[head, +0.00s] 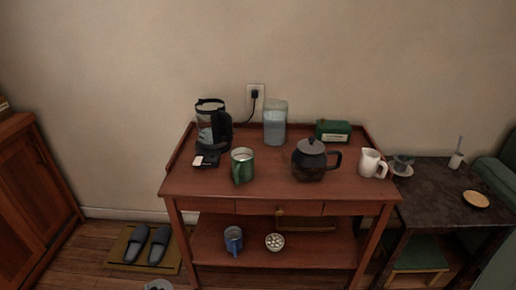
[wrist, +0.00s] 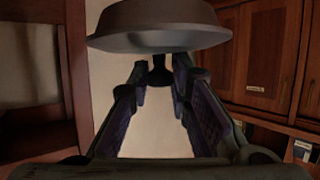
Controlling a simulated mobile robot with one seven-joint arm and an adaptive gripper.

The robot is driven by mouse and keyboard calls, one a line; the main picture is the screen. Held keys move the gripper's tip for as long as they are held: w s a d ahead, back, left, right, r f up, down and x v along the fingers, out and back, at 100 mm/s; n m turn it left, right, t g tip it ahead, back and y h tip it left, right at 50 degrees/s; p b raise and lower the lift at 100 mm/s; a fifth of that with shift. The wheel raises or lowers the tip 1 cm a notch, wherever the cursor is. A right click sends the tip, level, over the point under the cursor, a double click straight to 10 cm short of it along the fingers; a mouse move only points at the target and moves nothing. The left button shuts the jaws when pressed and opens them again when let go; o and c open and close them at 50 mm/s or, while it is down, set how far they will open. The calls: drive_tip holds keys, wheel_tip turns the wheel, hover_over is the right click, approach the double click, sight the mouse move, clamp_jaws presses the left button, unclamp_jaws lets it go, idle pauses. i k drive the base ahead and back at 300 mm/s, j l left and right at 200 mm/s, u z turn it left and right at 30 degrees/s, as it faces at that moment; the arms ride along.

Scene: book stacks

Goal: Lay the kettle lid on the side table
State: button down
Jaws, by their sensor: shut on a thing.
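A grey round lid (wrist: 160,25) with a dark knob fills the top of the wrist view. My gripper (wrist: 160,78) is shut on its knob, the fingers on either side. In the head view a small grey piece (head: 158,285) shows at the bottom edge, cut off; it may be the lid in my gripper. A dark side table (head: 434,182) stands at the right, lower than the wooden console.
The console (head: 290,196) also holds a green mug (head: 242,166), a jar (head: 275,122), a green box (head: 333,131) and a white jug (head: 371,163). The side table carries a cup (head: 403,162), a wooden dish (head: 476,199) and a brush holder (head: 456,160); its middle and front are clear.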

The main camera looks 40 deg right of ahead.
sight(441, 200)
drive_tip(key=z, duration=1.35)
drive_tip(key=j+z, duration=0.1)
drive_tip(key=z, duration=0.65)
drive_tip(key=j+z, duration=0.15)
drive_tip(key=z, duration=0.25)
